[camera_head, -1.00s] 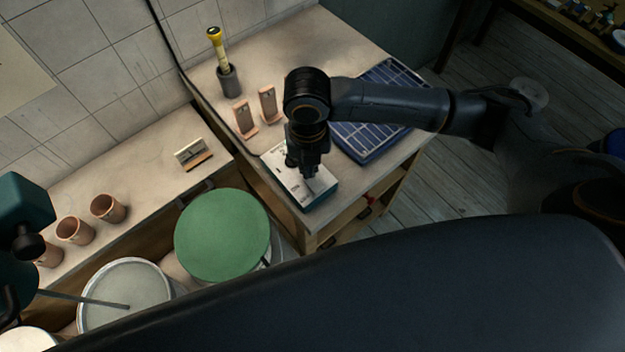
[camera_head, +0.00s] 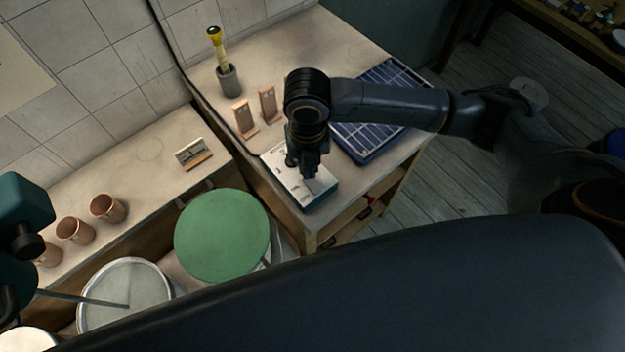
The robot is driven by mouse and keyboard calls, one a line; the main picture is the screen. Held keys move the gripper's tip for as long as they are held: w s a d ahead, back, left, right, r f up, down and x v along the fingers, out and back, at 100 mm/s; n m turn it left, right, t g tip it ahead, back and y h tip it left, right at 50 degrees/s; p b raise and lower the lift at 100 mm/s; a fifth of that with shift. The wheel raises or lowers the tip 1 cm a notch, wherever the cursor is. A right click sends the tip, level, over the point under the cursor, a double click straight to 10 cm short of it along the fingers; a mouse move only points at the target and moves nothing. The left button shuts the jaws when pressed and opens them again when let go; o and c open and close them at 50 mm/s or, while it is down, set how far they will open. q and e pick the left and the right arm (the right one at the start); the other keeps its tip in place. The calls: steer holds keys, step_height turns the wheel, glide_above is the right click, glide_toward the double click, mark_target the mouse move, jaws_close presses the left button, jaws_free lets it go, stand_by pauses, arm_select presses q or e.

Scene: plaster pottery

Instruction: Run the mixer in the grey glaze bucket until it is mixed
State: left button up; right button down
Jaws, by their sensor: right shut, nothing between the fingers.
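The grey glaze bucket (camera_head: 150,318) stands at the lower left, open at the top, with pale grey glaze inside. A teal mixer (camera_head: 25,205) is at the left edge, and its thin shaft (camera_head: 75,298) reaches into the bucket. Whether it turns cannot be told. My right gripper (camera_head: 308,178) is shut and empty, pointing down over a white box (camera_head: 322,192) with dark markings on the counter. Its fingertips are at the box's top; whether they touch is unclear. My left gripper is not in view.
Several clay cups (camera_head: 108,208) stand on the ledge with a small framed card (camera_head: 193,153).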

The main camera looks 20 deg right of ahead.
steer(key=shift+f+b, duration=0.35)
steer(key=shift+f, duration=0.55)
stand_by(0.4)
step_height(320, 180, up, 7)
steer(key=p, duration=0.8)
stand_by(0.5)
